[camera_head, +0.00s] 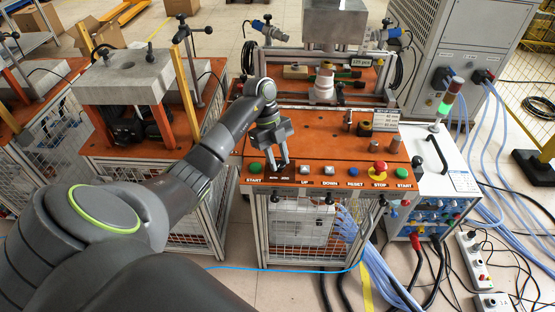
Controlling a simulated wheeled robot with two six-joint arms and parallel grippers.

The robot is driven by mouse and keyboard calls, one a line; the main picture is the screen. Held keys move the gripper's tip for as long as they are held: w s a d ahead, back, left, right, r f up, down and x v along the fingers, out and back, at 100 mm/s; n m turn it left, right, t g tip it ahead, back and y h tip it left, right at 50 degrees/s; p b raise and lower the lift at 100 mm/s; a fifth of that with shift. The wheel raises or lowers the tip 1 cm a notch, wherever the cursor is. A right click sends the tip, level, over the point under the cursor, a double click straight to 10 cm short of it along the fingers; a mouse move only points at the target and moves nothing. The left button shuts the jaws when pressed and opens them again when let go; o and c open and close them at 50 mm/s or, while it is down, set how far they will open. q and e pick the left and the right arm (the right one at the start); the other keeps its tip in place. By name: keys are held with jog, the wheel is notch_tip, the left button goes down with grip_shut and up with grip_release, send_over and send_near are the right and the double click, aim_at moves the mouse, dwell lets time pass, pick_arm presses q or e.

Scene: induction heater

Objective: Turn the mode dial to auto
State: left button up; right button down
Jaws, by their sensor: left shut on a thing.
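The induction heater's orange control panel (345,172) faces me in the middle of the view. My left gripper (280,166) reaches in from the left and points down at the panel, between the left green START button (255,168) and the white UP button (305,170). Its fingers are closed on the mode dial, which is mostly hidden between them. The dial's setting cannot be read. My right gripper is not in view.
To the right on the panel are the DOWN button (330,172), blue RESET button (354,171), red STOP knob (379,168) and another green START button (403,172). A white power unit (450,165) stands at the right. Blue hoses (368,255) hang below.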

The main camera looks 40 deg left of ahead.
pick_arm(q)
jog(key=shift+w+r+m+g+y+p, duration=0.15)
jog(key=shift+m+g+y+p, duration=0.2)
jog(key=shift+m+p, duration=0.7)
jog(key=o, duration=1)
jog(key=shift+c, duration=0.2)
jog(key=p+v, duration=1.2)
jog(key=v, duration=0.5)
jog(key=shift+a, duration=0.15)
jog(key=shift+w, duration=0.1)
